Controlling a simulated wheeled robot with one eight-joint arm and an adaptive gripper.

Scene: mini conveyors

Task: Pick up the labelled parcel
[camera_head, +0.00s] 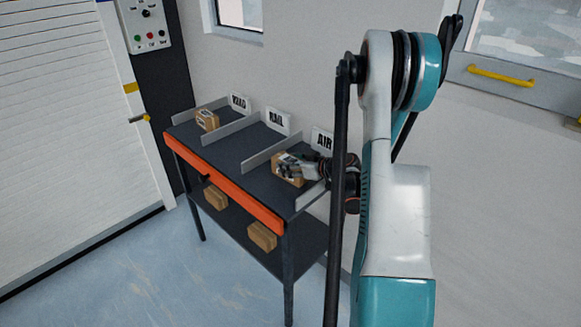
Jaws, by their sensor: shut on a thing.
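A brown parcel (288,178) sits at the front of the lane under the AIR sign (321,140), on the dark table. My gripper (287,165) reaches in from the right and is shut on this parcel, covering its upper right part. Another brown parcel with white labels (207,120) stands in the lane by the ROAD sign (239,102), at the far left. The lane by the RAIL sign (277,121) is empty. Whether the held parcel carries a label is hard to tell at this size.
Grey dividers (231,129) separate the lanes, and an orange strip (220,182) runs along the table's front edge. Two more brown parcels, left (216,198) and right (262,236), lie on the lower shelf. A wall stands close behind; the floor in front (165,275) is clear.

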